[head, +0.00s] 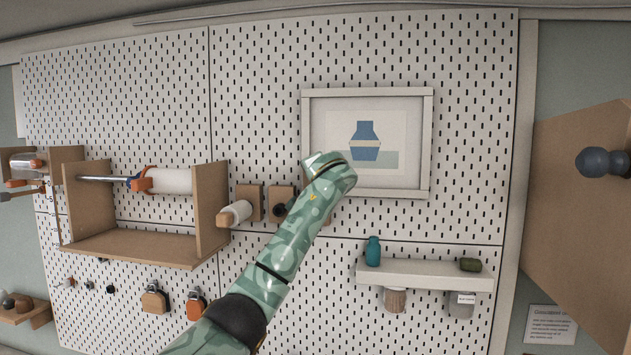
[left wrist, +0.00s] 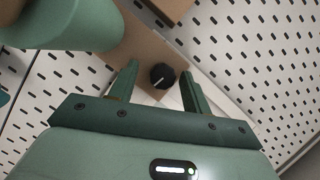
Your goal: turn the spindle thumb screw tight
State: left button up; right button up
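In the left wrist view a round black knob (left wrist: 162,76) with a white pointer line sits on a brown wooden plate (left wrist: 148,48). My left gripper (left wrist: 160,72) is open, with one finger on each side of the knob and visible gaps between. A metal rod (head: 100,178) with a blue and orange clamp (head: 139,181) and a white roll (head: 170,181) spans a wooden bracket. I cannot tell for certain which part is the spindle thumb screw. My right gripper is not in view.
The wooden bracket (head: 212,205) juts from the pegboard at left. A white roller (head: 236,212) is beside the knob plate. A framed picture (head: 366,92) hangs at upper right, above a white shelf (head: 420,272) with a teal bottle (head: 373,251). Padlocks hang at lower left.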

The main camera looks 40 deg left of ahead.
pick_arm(q)
jog(key=shift+s+d+r, duration=0.1)
jog(key=shift+s+d+b, duration=0.2)
jog(key=shift+d+b, duration=0.1)
jog(key=shift+b, duration=0.1)
jog(key=b+v, duration=0.6)
jog(key=v, duration=0.9)
jog(key=shift+s+b, duration=0.15)
jog(key=shift+b, duration=0.25)
jog(key=shift+d, duration=0.15)
